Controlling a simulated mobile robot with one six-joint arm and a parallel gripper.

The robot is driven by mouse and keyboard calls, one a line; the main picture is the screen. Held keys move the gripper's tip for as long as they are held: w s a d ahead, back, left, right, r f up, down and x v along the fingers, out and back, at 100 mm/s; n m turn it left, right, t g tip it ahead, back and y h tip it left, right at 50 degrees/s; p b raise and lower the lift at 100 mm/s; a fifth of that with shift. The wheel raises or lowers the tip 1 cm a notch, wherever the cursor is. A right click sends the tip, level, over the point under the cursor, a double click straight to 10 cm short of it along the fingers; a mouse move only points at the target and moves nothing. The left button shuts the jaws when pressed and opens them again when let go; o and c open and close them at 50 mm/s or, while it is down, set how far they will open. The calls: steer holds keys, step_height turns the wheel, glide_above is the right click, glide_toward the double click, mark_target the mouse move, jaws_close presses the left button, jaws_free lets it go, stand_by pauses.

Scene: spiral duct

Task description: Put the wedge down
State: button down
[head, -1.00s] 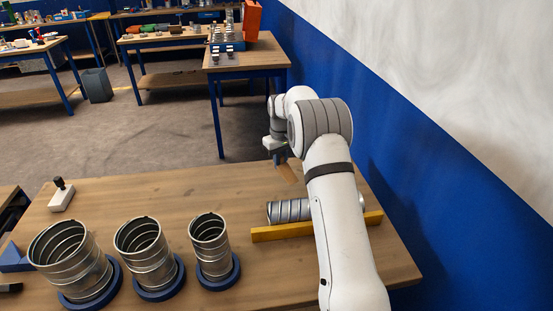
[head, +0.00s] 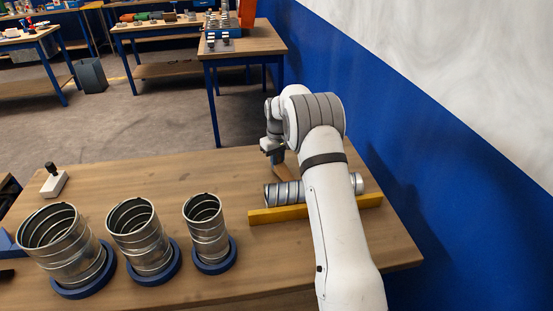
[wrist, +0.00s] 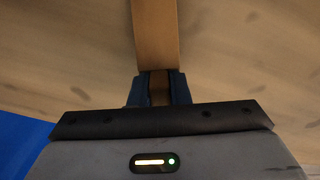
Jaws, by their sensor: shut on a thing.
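The wedge (wrist: 155,35) is a tan wooden piece held between the blue fingers of my gripper (wrist: 157,88) in the wrist view. In the head view my gripper (head: 276,158) is low over the far right of the table, and the wedge (head: 279,170) shows below it as a small brown piece. The wedge is just behind a ribbed metal spiral duct (head: 284,194) that lies on its side. My arm hides part of the duct. I cannot tell whether the wedge touches the table or the duct.
A yellow bar (head: 279,214) lies along the near side of the duct. Three upright spiral ducts stand in blue rings (head: 213,258) at the front left. A white block with a black knob (head: 54,182) sits at the left. The table's middle (head: 150,180) is clear.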

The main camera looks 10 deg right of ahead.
steer(key=shift+f+b, duration=0.35)
steer(key=shift+f, duration=0.3)
stand_by(0.4)
steer(key=c, duration=1.3)
jaws_free()
steer(key=shift+r, duration=0.15)
step_height(320, 180, up, 8)
steer(key=shift+f+b, duration=0.15)
steer(key=shift+b, duration=0.55)
steer(key=s+r+m+t, duration=0.2)
steer(key=s+r, duration=1.2)
steer(key=s, duration=0.5)
steer(key=s+f+m+t, duration=0.1)
steer(key=s+f+m, duration=0.1)
steer(key=s, duration=2.2)
steer(key=shift+s+d+f, duration=0.15)
steer(key=shift+d+f, duration=0.05)
steer(key=shift+f, duration=0.15)
